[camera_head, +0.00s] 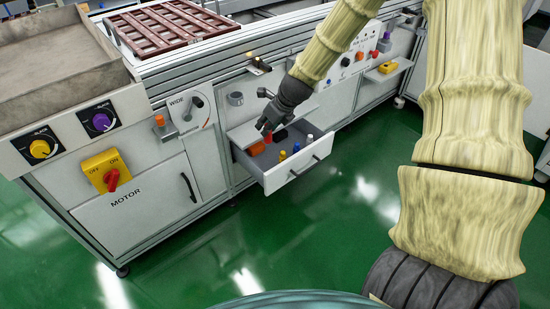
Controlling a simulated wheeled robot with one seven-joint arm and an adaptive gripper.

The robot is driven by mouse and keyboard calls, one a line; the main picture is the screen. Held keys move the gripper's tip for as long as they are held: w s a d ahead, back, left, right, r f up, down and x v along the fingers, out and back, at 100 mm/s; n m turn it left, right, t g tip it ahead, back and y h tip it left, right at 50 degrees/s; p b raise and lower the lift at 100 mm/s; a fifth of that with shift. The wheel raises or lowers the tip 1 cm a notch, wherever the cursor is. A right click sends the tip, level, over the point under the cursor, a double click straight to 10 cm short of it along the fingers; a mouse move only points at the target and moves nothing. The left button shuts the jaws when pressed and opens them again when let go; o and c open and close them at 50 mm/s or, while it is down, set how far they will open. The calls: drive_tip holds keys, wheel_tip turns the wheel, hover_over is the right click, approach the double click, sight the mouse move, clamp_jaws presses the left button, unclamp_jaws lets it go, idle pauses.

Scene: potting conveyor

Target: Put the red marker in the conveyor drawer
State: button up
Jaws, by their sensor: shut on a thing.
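The conveyor drawer (309,171) is pulled open at the front of the conveyor cabinet. My gripper (265,130) is above the back left part of the open drawer. It is shut on a small red thing, which looks like the red marker (268,138). Only a little of the marker shows below the fingers. I cannot tell whether it touches anything in the drawer. Inside the drawer are an orange item (257,148), a dark item (281,134), a yellow item (282,155), a blue item (296,148) and a pale item (310,139).
A shelf edge and cabinet front stand right behind the drawer. A yellow switch box with a red knob (112,178) and a cabinet door (150,205) are to the left. A small shelf with a yellow item (388,67) is to the right. The green floor (350,215) in front is clear.

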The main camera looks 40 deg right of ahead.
wheel_tip(320, 180, down, 18)
drive_tip(key=b, duration=0.6)
drive_tip(key=shift+b, duration=0.35)
drive_tip(key=shift+r, duration=0.1)
drive_tip(key=o, duration=1)
drive_tip(key=shift+p+v, duration=2.5)
drive_tip(key=shift+v, duration=3.55)
